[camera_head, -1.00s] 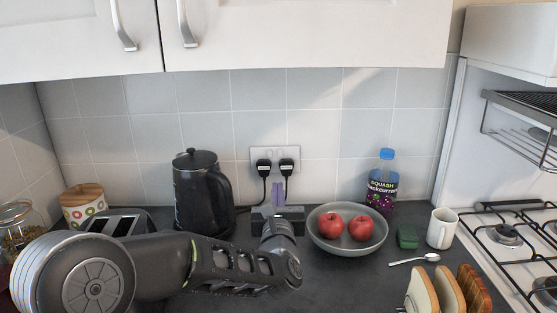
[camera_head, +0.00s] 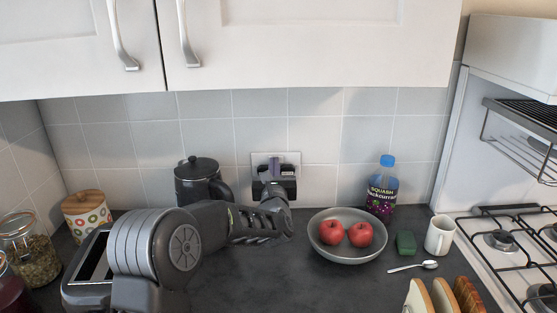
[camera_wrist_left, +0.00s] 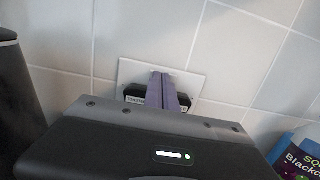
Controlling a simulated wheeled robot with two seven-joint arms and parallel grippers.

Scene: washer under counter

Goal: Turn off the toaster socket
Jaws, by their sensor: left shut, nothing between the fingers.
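The white double socket (camera_head: 291,157) is on the tiled wall above the counter; its plate also shows in the left wrist view (camera_wrist_left: 196,83). Black plugs sit in it, and the left one (camera_wrist_left: 134,100) bears a label reading "TOASTER". My left gripper (camera_head: 274,169) is shut and empty, in front of the socket. In the left wrist view its purple fingers (camera_wrist_left: 168,88) overlap the middle of the plate and hide part of it, including any switch there. I cannot tell whether the fingertips touch it. The toaster (camera_head: 90,262) is partly behind my left arm. My right gripper is out of view.
A black kettle (camera_head: 197,172) stands left of the socket, close to my left arm. A grey bowl (camera_head: 346,252) with apples and a squash bottle (camera_head: 382,188) stand to the right. Cupboards (camera_head: 310,45) hang above. The middle front counter is clear.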

